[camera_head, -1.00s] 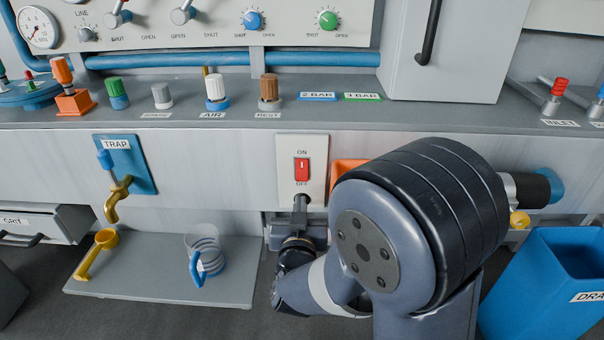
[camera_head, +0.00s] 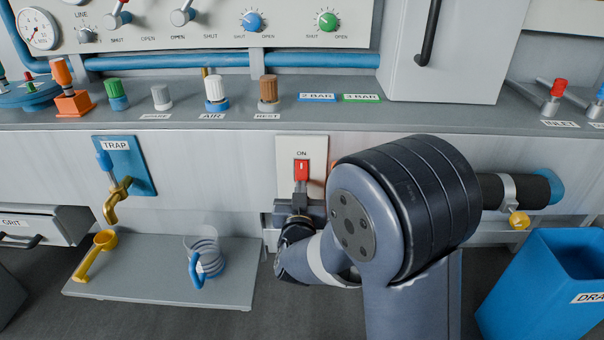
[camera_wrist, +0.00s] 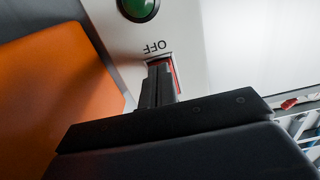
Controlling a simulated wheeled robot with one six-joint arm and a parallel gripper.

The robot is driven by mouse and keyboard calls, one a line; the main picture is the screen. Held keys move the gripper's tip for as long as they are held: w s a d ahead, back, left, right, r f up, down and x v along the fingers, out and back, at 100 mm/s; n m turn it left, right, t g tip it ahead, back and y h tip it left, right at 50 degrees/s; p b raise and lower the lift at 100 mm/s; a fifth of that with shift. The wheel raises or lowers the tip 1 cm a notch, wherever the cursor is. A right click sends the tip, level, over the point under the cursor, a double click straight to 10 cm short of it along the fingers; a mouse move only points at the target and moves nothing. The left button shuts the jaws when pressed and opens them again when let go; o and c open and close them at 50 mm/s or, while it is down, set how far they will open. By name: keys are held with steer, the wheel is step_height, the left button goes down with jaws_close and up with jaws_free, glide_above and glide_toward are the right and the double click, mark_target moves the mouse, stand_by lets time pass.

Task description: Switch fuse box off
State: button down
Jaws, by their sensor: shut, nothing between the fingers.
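The fuse box is a pale upright plate (camera_head: 316,152) on the front panel, with a red switch (camera_head: 302,170) in its middle and the word ON above it. In the head view my gripper (camera_head: 300,190) is at the lower end of the switch and hides the OFF label. In the wrist view the picture is upside down: OFF shows beside my shut fingers (camera_wrist: 159,68), and a strip of the red switch (camera_wrist: 175,72) shows past them. The fingers hold nothing. I cannot tell whether they touch the switch.
A green round knob or lamp (camera_wrist: 138,8) lies near the OFF label in the wrist view. An orange surface (camera_wrist: 55,85) is close beside my gripper. The shelf edge (camera_head: 200,125) runs above, and a tray (camera_head: 150,280) with a jug (camera_head: 208,255) stands low at left.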

steer(key=shift+w, duration=0.45)
steer(key=shift+s, duration=0.1)
steer(key=s+p, duration=0.1)
steer(key=s, duration=1.3)
steer(key=shift+s+a, duration=0.25)
steer(key=shift+s, duration=0.05)
steer(key=w+b, duration=0.1)
steer(key=w, duration=1.3)
steer(key=shift+d, duration=0.25)
